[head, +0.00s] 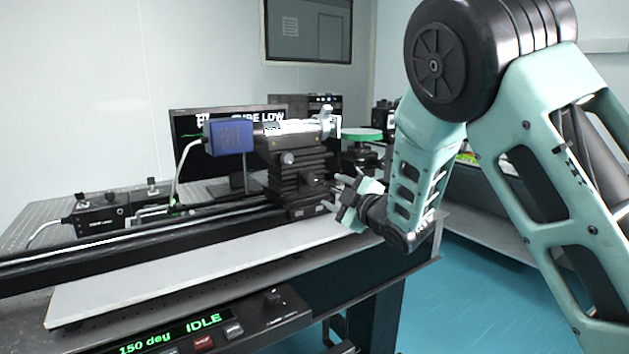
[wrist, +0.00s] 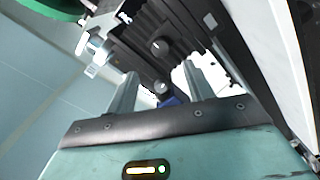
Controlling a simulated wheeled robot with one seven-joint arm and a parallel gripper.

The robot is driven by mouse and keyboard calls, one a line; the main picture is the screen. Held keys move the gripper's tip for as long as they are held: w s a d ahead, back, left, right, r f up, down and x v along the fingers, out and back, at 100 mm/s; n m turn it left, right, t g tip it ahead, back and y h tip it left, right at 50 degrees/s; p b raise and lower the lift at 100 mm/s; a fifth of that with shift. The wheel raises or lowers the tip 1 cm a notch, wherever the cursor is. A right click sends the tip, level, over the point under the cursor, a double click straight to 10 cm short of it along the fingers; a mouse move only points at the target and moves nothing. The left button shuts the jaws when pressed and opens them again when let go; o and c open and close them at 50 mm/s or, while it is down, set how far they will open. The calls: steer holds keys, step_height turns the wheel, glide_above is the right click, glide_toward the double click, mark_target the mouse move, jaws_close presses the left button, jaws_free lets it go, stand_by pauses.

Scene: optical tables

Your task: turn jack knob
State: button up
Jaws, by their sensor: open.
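The jack (head: 300,185) is a black stacked stage on the rail, carrying a cylindrical instrument. A small knob (head: 308,178) shows on its side facing my gripper, and a larger round knob (head: 288,158) sits higher up. My gripper (head: 342,187) is open, just right of the jack, with its fingers pointing toward it. In the wrist view the two grey fingers (wrist: 161,84) stand apart. A small round knob (wrist: 160,87) appears between them, and another knob (wrist: 160,46) lies beyond on the black body. I cannot tell whether either finger touches a knob.
A blue box (head: 229,136) sits left of the instrument. A green disc (head: 360,134) stands behind my gripper. A monitor (head: 190,140) is at the back. A white board (head: 200,277) lies along the table's front. A control panel (head: 195,335) reads 150 deg IDLE.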

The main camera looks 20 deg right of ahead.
mark_target(312, 181)
steer(key=p+x, duration=0.1)
steer(key=x, duration=0.9)
steer(key=c, duration=1)
